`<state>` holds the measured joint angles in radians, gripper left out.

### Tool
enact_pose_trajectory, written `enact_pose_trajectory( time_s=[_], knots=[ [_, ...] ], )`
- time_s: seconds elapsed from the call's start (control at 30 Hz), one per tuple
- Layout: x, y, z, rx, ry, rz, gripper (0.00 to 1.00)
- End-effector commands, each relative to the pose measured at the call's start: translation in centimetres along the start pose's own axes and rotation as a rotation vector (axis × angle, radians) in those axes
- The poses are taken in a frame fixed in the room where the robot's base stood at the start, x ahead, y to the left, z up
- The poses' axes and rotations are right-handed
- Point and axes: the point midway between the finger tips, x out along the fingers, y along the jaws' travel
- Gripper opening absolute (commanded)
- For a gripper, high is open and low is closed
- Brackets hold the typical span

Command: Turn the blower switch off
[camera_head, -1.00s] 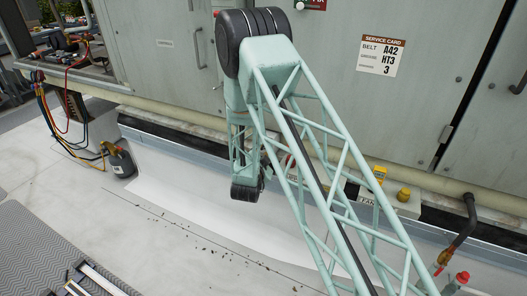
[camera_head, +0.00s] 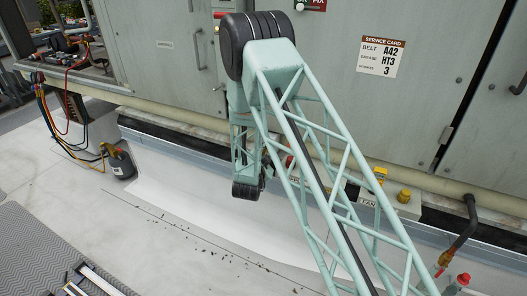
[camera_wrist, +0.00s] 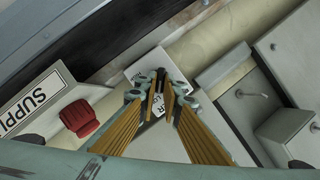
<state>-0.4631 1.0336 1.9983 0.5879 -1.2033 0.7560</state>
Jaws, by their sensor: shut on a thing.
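In the wrist view, my gripper (camera_wrist: 160,94) has its two wooden-slatted fingers brought close together at the tips. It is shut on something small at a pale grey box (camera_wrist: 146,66). The fingertips cover most of this thing, so I cannot make out the blower switch or its position. Part of a white label (camera_wrist: 157,106) with dark letters shows between the fingers; only an "R" is readable.
A red knob (camera_wrist: 80,118) and a "SUPPL..." plate (camera_wrist: 38,98) are left of my fingers. A beige pipe (camera_head: 430,182) runs along the unit. A grey box (camera_wrist: 285,135) stands at lower right in the wrist view.

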Motion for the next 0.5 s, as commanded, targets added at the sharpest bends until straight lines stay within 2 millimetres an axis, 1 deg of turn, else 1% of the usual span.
enact_pose_trajectory(
  time_s=[0.27,0.5],
  knots=[
    [-0.01,-0.10,-0.01,-0.026,0.000,0.011,0.00],
    [-0.03,-0.32,-0.03,-0.099,0.000,0.041,0.00]
  ],
)
